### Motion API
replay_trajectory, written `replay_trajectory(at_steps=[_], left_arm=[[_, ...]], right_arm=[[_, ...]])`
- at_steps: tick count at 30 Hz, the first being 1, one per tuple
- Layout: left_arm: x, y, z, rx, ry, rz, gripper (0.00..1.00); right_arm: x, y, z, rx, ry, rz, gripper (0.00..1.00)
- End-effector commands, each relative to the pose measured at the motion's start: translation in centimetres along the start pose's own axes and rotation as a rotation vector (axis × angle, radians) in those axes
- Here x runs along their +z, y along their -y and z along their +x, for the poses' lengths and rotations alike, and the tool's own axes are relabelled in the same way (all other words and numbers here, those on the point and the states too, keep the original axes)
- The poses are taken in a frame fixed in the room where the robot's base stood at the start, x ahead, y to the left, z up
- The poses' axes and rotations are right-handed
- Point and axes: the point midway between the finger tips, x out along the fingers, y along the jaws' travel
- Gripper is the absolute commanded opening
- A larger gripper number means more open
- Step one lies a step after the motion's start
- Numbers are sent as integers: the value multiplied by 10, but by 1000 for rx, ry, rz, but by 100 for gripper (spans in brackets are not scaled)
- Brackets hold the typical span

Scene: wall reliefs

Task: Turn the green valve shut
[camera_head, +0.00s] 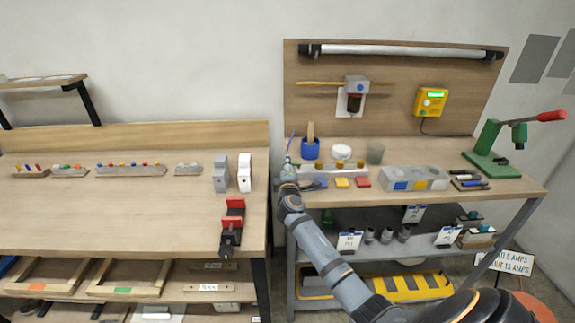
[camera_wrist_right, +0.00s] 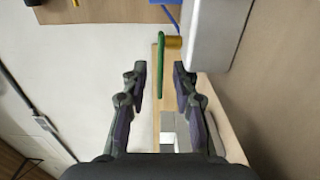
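In the right wrist view the green valve (camera_wrist_right: 161,68) shows edge-on as a thin green handle on a short brass stem (camera_wrist_right: 173,42), which comes out of a grey block (camera_wrist_right: 218,30). My right gripper (camera_wrist_right: 160,75) is open, its fingers apart on either side of the valve's near part, with gaps showing on both sides. In the head view my right gripper (camera_head: 287,168) is at the left end of the bench top, beside a long grey block with brass knobs (camera_head: 325,171). I cannot make out the green valve there. My left gripper is not in view.
A blue pot (camera_head: 310,149), a white round item (camera_head: 342,152) and a grey cup (camera_head: 375,153) stand behind the block. A green press (camera_head: 492,155) stands at the right. A red-and-black vise (camera_head: 232,224) is on the left bench, with a gap between the benches.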

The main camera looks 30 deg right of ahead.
Motion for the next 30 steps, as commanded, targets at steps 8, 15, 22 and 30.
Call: replay_trajectory(at_steps=[8, 15, 22, 30], left_arm=[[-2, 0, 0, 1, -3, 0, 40], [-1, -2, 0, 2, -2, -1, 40], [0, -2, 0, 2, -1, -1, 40], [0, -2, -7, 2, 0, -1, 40]], right_arm=[[0, 0, 4, 0, 0, 0, 28], [0, 0, 3, 0, 0, 0, 0], [0, 0, 3, 0, 0, 0, 0], [1, -2, 2, -1, -42, -2, 0]])
